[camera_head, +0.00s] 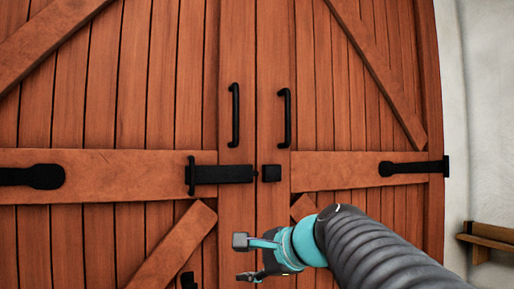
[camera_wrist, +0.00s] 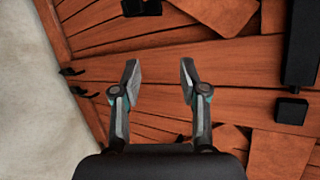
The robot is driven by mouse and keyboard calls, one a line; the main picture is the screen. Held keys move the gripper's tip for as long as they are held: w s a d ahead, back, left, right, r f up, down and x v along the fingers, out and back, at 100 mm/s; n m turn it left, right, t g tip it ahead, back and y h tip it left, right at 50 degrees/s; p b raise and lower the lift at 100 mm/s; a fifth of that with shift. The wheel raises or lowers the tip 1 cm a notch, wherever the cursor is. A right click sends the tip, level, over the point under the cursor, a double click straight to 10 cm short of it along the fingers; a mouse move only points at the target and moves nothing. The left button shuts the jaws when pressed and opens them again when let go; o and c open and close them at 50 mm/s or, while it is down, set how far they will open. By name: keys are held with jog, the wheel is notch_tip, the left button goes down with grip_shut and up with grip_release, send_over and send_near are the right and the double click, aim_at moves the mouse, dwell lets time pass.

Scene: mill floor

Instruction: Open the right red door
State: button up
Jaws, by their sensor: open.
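The right red door (camera_head: 340,100) stands closed against the left red door (camera_head: 130,80) in the head view. It has a black vertical handle (camera_head: 286,117) near the seam. A black bolt (camera_head: 220,174) sits on the left door, its end close to a small black block (camera_head: 271,173) on the right door. My gripper (camera_head: 245,259) is open and empty, below the bolt and handle, in front of the doors. In the wrist view my gripper (camera_wrist: 160,72) shows two parted fingers with only red planks (camera_wrist: 230,62) behind them. Its distance to the wood is unclear.
The left door has its own black handle (camera_head: 234,115). A black hinge strap (camera_head: 415,167) is at the right door's outer edge. A pale wall (camera_head: 483,100) with a wooden ledge (camera_head: 487,236) stands at the right.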

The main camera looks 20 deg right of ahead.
jog(key=w+d+r+m+t, duration=0.3)
jog(key=d+r+m, duration=0.2)
jog(key=r, duration=0.3)
jog(key=w+d+r+m+t, duration=0.35)
jog(key=d+r, duration=0.25)
jog(key=r, duration=0.2)
jog(key=m+t+b, duration=0.1)
jog(key=m+t, duration=0.3)
jog(key=m, duration=0.4)
send_near(289, 116)
jog(key=p+x, duration=0.3)
jog(key=x, duration=0.8)
jog(key=shift+s, duration=0.1)
jog(key=shift+d, duration=0.1)
grip_shut()
